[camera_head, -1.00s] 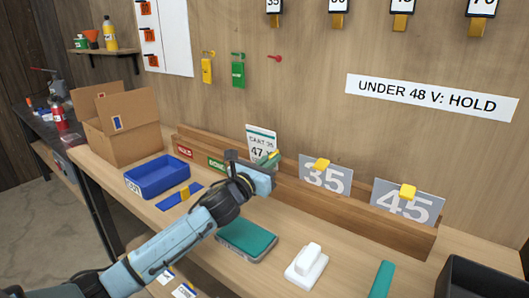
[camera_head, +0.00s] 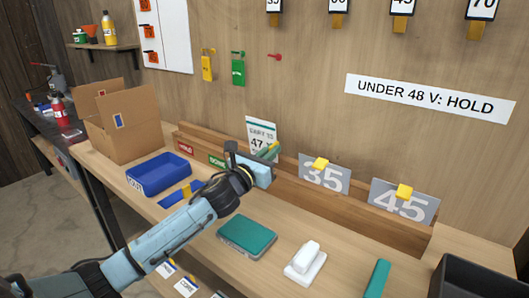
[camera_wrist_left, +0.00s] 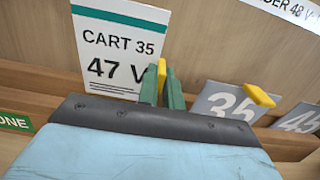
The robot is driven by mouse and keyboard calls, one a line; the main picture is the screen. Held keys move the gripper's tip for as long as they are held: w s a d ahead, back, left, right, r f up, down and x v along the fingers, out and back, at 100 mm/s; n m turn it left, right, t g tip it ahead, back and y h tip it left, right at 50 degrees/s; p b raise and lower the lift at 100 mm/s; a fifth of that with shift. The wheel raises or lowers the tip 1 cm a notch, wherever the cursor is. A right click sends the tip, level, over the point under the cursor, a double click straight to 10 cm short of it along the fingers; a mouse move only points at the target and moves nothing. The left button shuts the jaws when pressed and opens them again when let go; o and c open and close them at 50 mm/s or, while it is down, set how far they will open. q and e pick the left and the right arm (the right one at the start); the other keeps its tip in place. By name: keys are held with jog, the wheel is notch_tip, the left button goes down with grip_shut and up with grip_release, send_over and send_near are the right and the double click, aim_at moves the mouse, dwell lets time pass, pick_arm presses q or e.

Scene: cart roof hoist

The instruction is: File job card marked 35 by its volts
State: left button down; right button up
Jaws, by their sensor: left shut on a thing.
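The job card (camera_head: 261,131) is white with a green top band and reads CART 35, 47 V. It also shows close up in the left wrist view (camera_wrist_left: 118,52). My left gripper (camera_head: 269,152) has green fingers, shut on the card's yellow tab (camera_wrist_left: 162,76). The card stands nearly upright at the wooden rack (camera_head: 285,190), left of the grey 35 plate (camera_head: 318,182). Its lower edge is hidden, so I cannot tell whether it touches the rack. The rack has a red HOLD label (camera_head: 186,149) and a green DONE label (camera_head: 216,161). My right gripper is out of view.
A wall sign (camera_head: 430,98) reads UNDER 48 V: HOLD. A grey 45 plate (camera_head: 400,207) stands at the rack's right. A cardboard box (camera_head: 125,135) and blue bin (camera_head: 158,178) stand left. A green-topped pad (camera_head: 247,233) and white block (camera_head: 303,262) lie in front.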

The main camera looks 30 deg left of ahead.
pick_arm(q)
jog(key=shift+s+a+r+p, duration=0.1)
jog(key=shift+s+r+p, duration=1.2)
jog(key=shift+s+p, duration=0.3)
jog(key=shift+w, duration=0.1)
